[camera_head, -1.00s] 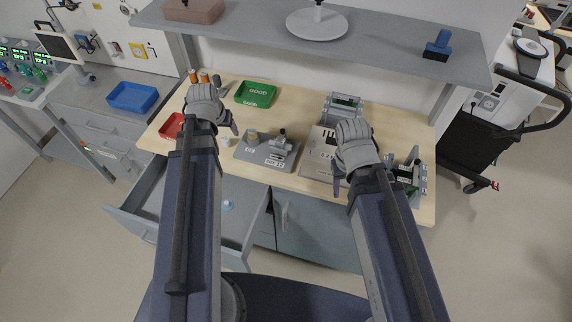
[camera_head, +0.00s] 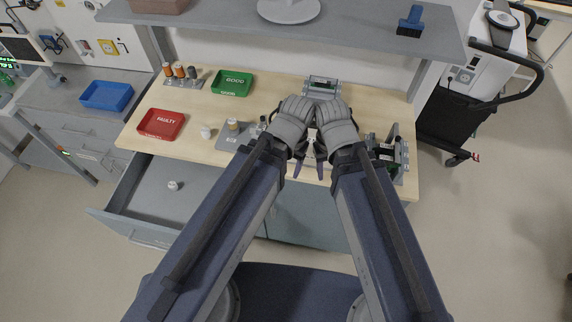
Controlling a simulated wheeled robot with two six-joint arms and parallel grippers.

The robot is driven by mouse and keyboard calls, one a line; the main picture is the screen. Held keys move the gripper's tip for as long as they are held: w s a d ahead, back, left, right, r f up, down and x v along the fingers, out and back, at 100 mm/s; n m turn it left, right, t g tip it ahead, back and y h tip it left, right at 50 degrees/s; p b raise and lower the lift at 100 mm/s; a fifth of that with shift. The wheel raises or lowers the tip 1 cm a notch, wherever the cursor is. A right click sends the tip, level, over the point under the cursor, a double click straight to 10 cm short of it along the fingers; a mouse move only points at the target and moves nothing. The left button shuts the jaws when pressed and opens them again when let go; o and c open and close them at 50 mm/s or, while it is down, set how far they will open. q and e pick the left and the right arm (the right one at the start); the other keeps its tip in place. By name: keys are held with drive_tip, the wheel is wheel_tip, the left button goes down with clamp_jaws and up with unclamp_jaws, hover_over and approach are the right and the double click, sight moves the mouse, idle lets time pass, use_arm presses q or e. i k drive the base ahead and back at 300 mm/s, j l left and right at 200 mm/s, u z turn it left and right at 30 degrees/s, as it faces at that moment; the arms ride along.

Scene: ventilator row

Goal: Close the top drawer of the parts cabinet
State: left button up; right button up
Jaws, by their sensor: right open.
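The parts cabinet's top drawer (camera_head: 140,232) is pulled out below the left front of the wooden workbench. Its grey front panel stands well away from the bench edge, and a small whitish part (camera_head: 175,185) lies inside. My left arm hides the drawer's right side. My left gripper (camera_head: 297,166) and my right gripper (camera_head: 321,168) are side by side over the middle of the bench, to the right of the drawer and apart from it. My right gripper is open with nothing seen in it. The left gripper's jaws are mostly hidden, so their opening is unclear.
On the bench (camera_head: 210,150) are a red tray (camera_head: 162,124), a green tray (camera_head: 232,84), orange-capped bottles (camera_head: 179,70) and grey fixtures (camera_head: 392,155). A grey shelf (camera_head: 350,33) hangs above the back. The floor left of the drawer is clear.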

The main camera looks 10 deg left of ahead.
sight(141, 206)
drive_tip(key=u, duration=2.05)
drive_tip(key=j, duration=0.3)
drive_tip(key=k+j+u, duration=0.15)
drive_tip(key=j, duration=0.15)
